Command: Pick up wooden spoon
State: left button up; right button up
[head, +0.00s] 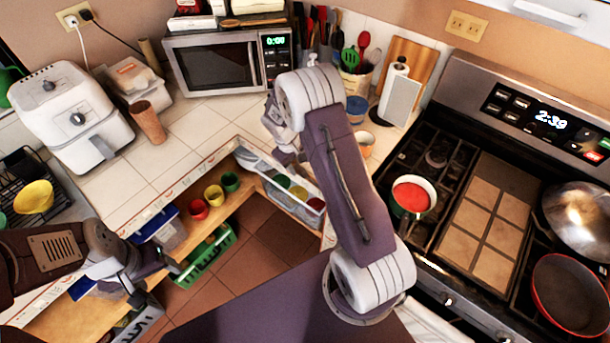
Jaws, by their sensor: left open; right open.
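A long light-brown item that looks like a wooden spoon (232,22) lies on top of the microwave (215,65) at the back. It is small, so I cannot be sure of it. My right gripper (287,157) is raised over the counter corner, in front of and below the microwave, well apart from that item. It is open, and my own arm partly hides it. My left gripper (168,268) is at the lower left, above the open lower shelf. It is open, with nothing seen between its fingers.
A utensil crock (356,82) with several tools and a paper towel holder (393,85) stand right of the microwave. A white air fryer (72,115) and a brown cup (147,121) stand at left. The stove (455,190) holds pans. Tiled counter before the microwave is clear.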

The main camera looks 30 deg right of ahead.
aim_at(303, 174)
jog(key=p+x, duration=0.1)
jog(key=x, duration=0.4)
jog(key=shift+d+f, duration=0.15)
jog(key=shift+f, duration=0.2)
grip_shut()
